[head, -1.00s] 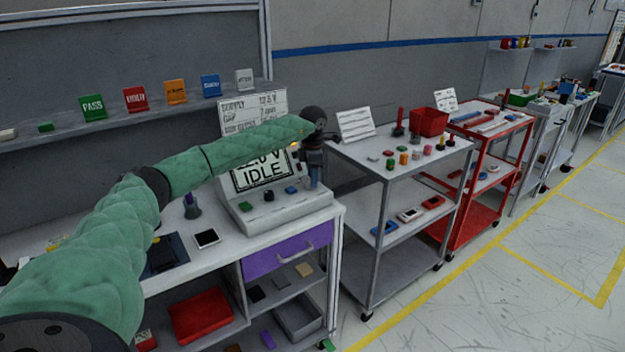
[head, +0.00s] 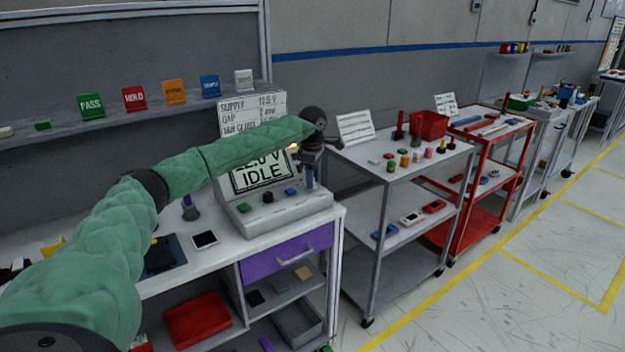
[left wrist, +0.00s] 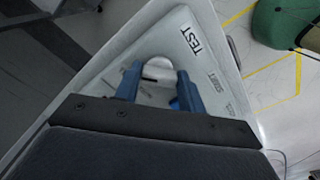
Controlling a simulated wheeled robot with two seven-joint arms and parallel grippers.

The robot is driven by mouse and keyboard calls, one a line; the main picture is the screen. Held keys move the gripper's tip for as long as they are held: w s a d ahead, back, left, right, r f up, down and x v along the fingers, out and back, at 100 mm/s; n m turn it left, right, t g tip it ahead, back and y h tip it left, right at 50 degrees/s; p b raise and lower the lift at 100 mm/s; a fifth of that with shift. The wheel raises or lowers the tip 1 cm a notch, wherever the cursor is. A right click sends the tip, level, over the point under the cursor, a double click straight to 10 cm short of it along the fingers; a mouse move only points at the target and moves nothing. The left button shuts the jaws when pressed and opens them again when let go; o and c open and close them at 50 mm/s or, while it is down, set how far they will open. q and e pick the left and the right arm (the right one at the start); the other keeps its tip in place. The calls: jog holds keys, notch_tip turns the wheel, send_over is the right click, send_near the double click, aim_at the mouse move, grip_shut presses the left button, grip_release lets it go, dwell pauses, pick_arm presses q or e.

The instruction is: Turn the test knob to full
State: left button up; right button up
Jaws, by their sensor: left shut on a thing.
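The test console (head: 285,222) is a grey sloped box on the bench, with its screen (head: 262,175) reading IDLE. My left gripper (head: 311,183) points down at the right end of the console's panel. In the left wrist view its blue fingers (left wrist: 158,88) stand on either side of a pale round knob (left wrist: 158,68), near the TEST label (left wrist: 190,38), and are shut on it. In the head view the gripper hides the knob. How far the knob is turned cannot be seen. My right gripper is in no view.
Along the panel sit a green button (head: 242,208), a black knob (head: 267,196) and a blue button (head: 290,192). A purple drawer (head: 285,252) is below. A grey cart (head: 400,160) with small parts stands to the right. My left forearm crosses in front of the screen.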

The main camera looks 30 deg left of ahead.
pick_arm(q)
jog(key=shift+r, duration=0.1)
dwell(0.3)
jog(key=o, duration=0.9)
jog(key=shift+a, duration=0.1)
jog(key=shift+c, duration=0.2)
jog(key=shift+o, duration=0.6)
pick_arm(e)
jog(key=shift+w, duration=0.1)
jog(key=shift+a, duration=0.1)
pick_arm(q)
notch_tip(320, 180, up, 7)
jog(key=shift+f+b, duration=0.1)
jog(key=shift+b, duration=0.7)
jog(key=shift+r, duration=0.45)
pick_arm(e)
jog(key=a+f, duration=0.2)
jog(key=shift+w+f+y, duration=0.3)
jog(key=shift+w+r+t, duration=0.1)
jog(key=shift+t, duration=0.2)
pick_arm(q)
jog(key=shift+f, duration=0.1)
